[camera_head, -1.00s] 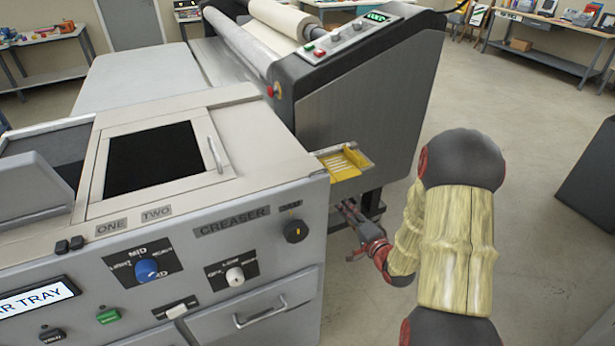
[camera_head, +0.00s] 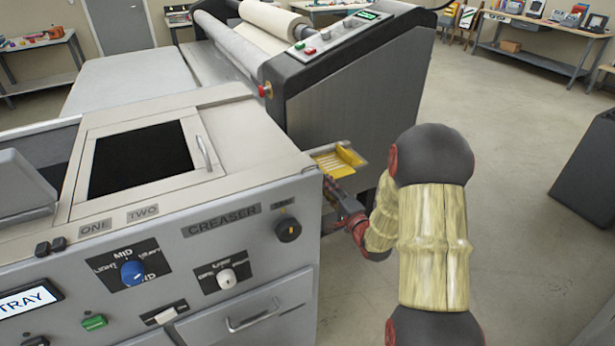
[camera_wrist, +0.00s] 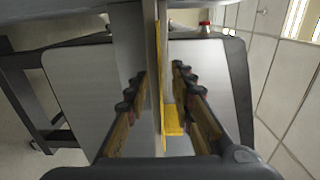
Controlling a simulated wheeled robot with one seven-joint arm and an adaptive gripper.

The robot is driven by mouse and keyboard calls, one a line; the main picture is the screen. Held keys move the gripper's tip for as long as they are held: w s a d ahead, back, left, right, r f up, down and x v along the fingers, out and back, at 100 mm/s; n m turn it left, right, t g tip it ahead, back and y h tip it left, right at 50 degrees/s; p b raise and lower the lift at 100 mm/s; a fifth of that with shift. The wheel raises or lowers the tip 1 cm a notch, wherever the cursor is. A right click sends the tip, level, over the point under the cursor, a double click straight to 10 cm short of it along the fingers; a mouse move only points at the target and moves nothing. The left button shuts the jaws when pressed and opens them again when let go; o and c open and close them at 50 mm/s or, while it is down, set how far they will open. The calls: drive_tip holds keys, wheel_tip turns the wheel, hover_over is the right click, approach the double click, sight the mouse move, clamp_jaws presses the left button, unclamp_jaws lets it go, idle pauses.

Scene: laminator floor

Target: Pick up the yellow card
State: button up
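The yellow card (camera_head: 350,155) appears to lie at the right end of a small yellow slatted tray (camera_head: 328,164) on the machine's side; I cannot clearly separate the two. My gripper (camera_head: 334,188) is just below and in front of this tray, partly hidden by the machine's corner. In the wrist view my gripper (camera_wrist: 158,85) is open, with one finger on each side of a thin upright-looking grey edge. A yellow strip runs along that edge, with a wider yellow patch (camera_wrist: 173,120) near the right finger. Contact cannot be told.
The creaser machine (camera_head: 240,245) stands close on the left of my arm. The laminator (camera_head: 365,100) with its dark side panel is behind the tray. A dark box (camera_head: 590,170) stands at the far right. Floor (camera_head: 510,190) on the right is clear.

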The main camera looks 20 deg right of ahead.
drive_tip(key=c, duration=0.3)
clamp_jaws()
idle(0.3)
